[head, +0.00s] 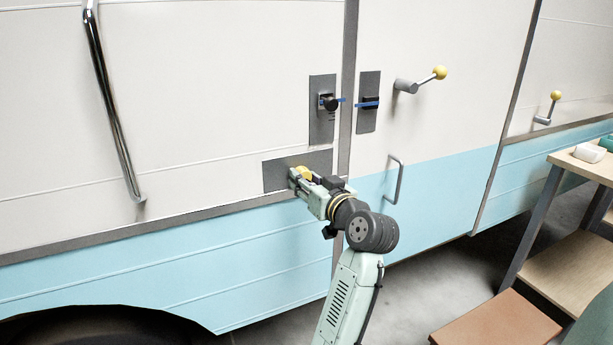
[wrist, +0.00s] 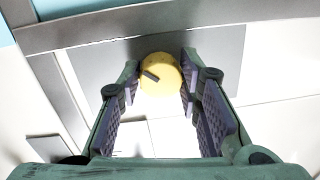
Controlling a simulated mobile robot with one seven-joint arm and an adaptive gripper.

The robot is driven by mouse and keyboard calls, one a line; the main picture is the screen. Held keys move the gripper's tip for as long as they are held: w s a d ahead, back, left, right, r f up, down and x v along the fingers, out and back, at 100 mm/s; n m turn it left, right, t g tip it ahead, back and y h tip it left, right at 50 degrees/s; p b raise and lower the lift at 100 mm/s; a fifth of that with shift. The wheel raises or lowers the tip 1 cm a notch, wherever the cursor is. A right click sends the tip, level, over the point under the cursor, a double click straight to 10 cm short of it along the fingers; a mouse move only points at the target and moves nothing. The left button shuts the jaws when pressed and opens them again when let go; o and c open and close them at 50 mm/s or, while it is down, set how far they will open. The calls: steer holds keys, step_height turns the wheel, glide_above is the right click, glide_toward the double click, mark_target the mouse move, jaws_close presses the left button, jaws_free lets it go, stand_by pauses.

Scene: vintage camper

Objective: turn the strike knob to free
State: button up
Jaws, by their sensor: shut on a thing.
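A round yellow knob with a dark mark on its face (wrist: 161,76) sits on a grey plate (wrist: 100,65) on the camper's side. In the head view the yellow knob (head: 304,172) shows just past my gripper, on the wide grey plate (head: 276,177). My gripper (head: 299,181) is at this knob, and in the wrist view its two fingertips (wrist: 160,80) are on either side of the knob, shut on it. The dark mark runs slanted across the knob. I cannot read any label on the plate.
Above are a grey plate with a black knob (head: 329,103) and a plate with a black latch (head: 370,102). Yellow-balled crank handles (head: 438,73) stick out to the right. A door handle (head: 393,180) is close to my arm's right. A wooden table (head: 580,168) stands at right.

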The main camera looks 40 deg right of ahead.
steer(key=shift+m+p, duration=0.55)
steer(key=shift+m, duration=1.05)
steer(key=o, duration=1.1)
steer(key=shift+o, duration=0.2)
steer(key=s+a, duration=0.2)
steer(key=s, duration=0.9)
steer(key=shift+s+r, duration=0.2)
steer(key=shift+s, duration=0.2)
